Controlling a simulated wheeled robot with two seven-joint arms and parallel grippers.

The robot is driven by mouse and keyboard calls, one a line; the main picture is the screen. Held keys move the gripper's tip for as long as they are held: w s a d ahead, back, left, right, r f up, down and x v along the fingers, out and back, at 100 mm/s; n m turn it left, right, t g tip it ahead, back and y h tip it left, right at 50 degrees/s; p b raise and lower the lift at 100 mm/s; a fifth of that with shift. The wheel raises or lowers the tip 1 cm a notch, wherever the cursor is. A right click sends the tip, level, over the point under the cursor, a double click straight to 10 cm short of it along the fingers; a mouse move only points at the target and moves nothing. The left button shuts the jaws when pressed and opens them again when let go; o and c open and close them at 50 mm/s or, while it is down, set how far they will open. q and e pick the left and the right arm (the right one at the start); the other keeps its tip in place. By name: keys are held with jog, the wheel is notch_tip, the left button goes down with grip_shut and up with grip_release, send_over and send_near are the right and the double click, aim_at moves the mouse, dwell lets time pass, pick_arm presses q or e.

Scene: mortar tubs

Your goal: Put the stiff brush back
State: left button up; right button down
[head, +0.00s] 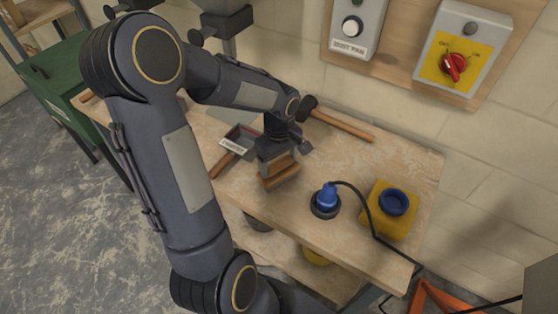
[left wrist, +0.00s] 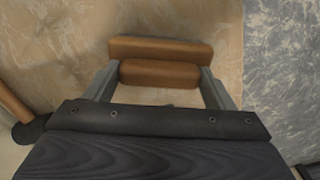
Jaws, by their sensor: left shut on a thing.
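The stiff brush appears as a brown wooden block (head: 282,178) under my left gripper (head: 278,163), above the wooden workbench. In the left wrist view the brush (left wrist: 160,49) shows as two brown wooden parts; the nearer part lies between the fingers of my left gripper (left wrist: 159,80). The gripper is shut on it. No bristles can be made out, and I cannot tell whether the brush touches the bench. My right gripper is not in view.
A switch panel (head: 458,60) hangs on the wall behind. Bare bench lies around the plug.

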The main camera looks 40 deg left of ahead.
aim_at(279, 162)
pick_arm(q)
jog(key=shift+f, duration=0.2)
jog(key=o, duration=0.9)
jog(key=shift+o, duration=0.2)
notch_tip(279, 162, up, 11)
jog(key=s+d+r+m+t+h, duration=0.1)
jog(key=s+d+m+t+h, duration=0.2)
jog(key=s+d+m, duration=0.8)
jog(key=shift+s+d+r+m+t+h+p, duration=0.35)
jog(key=shift+s+m+t, duration=0.85)
jog(key=shift+s, duration=0.75)
